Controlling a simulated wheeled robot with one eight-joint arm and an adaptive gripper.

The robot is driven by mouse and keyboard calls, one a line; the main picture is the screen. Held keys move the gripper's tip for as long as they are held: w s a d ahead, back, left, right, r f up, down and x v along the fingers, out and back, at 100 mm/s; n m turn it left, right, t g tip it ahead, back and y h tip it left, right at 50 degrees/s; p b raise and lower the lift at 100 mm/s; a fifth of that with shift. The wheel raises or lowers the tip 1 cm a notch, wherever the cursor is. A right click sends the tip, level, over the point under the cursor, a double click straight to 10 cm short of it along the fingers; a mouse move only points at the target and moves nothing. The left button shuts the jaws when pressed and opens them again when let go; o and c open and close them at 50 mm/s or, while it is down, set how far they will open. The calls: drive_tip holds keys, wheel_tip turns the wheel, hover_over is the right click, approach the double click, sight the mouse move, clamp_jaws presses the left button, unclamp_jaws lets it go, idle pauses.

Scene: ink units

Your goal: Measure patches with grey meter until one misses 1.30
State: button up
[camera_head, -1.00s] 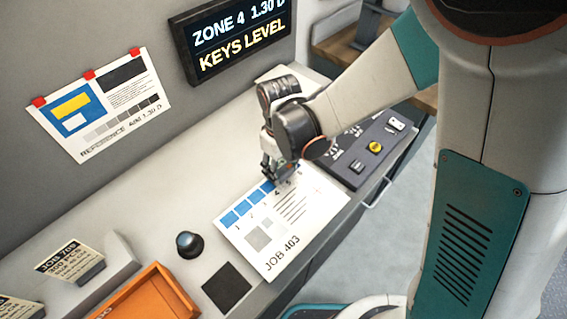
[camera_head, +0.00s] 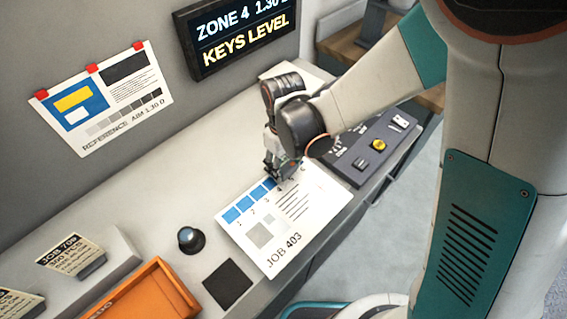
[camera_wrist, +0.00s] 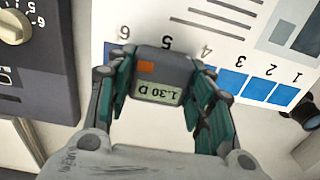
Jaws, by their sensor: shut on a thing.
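My gripper (camera_head: 272,172) is over the row of blue patches on the JOB 403 sheet (camera_head: 288,228). It is shut on the grey meter (camera_wrist: 163,68), which has an orange button and a small display. The display appears upside down in the wrist view and reads 1.30 D. The meter is over the strip by labels 4 and 5 and hides patches there; I cannot tell whether it touches the sheet. Blue patches 1, 2 and 3 (camera_wrist: 230,80) show clear beside it. The wall display (camera_head: 240,38) reads ZONE 4, 1.30 D, KEYS LEVEL.
A reference sheet (camera_head: 103,97), marked aim 1.30 D, hangs on the wall.

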drive_tip(key=shift+f+b, duration=0.3)
drive_tip(key=shift+r, duration=0.1)
idle(0.8)
drive_tip(key=shift+r+p, duration=0.95)
drive_tip(key=shift+r, duration=0.55)
drive_tip(key=shift+f, duration=0.1)
idle(0.4)
